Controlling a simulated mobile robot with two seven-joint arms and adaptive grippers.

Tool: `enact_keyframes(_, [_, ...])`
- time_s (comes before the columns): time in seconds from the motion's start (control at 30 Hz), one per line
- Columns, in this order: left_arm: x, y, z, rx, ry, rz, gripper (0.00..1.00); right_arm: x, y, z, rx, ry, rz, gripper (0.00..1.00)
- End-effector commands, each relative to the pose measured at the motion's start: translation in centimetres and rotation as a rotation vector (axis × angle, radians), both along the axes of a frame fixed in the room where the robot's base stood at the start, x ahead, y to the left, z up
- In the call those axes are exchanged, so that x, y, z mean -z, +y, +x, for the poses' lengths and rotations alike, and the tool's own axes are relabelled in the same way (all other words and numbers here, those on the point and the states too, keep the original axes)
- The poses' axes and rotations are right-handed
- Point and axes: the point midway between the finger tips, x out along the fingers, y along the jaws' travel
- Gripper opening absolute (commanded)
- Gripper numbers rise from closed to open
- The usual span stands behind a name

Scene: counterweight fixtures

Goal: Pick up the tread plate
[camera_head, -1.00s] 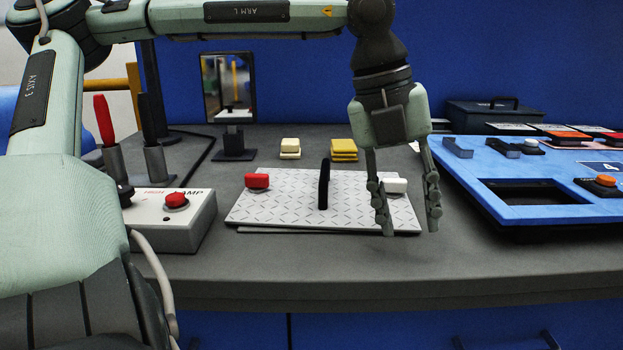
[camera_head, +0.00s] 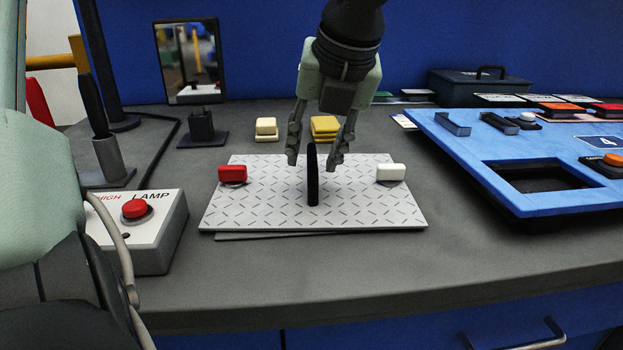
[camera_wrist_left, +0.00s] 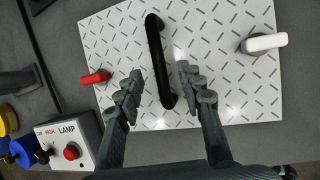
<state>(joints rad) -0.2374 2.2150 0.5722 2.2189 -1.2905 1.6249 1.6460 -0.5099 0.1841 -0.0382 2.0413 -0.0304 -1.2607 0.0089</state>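The tread plate (camera_head: 265,207) is a pale grey sheet with dark dashes, lying on the worktop. A black upright handle (camera_head: 312,180) stands at its middle. A red block (camera_head: 232,174) sits near its left edge and a white block (camera_head: 391,173) near its right edge. My left gripper (camera_head: 318,158) is open and empty, pointing down above the plate by the handle's top. In the left wrist view the plate (camera_wrist_left: 215,60) fills the upper part, and the handle (camera_wrist_left: 158,62) runs lengthwise ahead of and between the fingers. My right gripper is not in view.
A lamp box (camera_head: 140,225) with a red button stands left of the plate. A blue panel (camera_head: 475,165) with a rectangular opening is at the right. The front worktop is clear.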

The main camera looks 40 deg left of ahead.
Motion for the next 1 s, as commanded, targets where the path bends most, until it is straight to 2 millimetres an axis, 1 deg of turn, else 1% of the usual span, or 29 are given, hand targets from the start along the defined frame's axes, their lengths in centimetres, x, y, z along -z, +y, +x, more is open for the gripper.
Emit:
enact_keyframes(0.03, [0.7,0.3,0.2,0.000,0.007,-0.003,0.38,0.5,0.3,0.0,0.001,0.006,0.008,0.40])
enact_keyframes(0.1, [1.6,0.7,0.3,0.000,0.004,-0.003,0.38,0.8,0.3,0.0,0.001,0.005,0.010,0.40])
enact_keyframes(0.2, [2.4,1.0,0.5,0.000,0.001,-0.003,0.38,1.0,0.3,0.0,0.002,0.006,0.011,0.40])
enact_keyframes(0.47, [2.6,1.1,0.5,0.000,-0.001,-0.002,0.38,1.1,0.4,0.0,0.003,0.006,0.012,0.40])
enact_keyframes(0.77, [2.6,1.1,0.5,0.000,-0.001,-0.002,0.00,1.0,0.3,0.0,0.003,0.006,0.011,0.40])
enact_keyframes(1.0, [2.5,1.1,0.5,0.000,-0.001,-0.002,0.00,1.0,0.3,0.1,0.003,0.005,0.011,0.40])
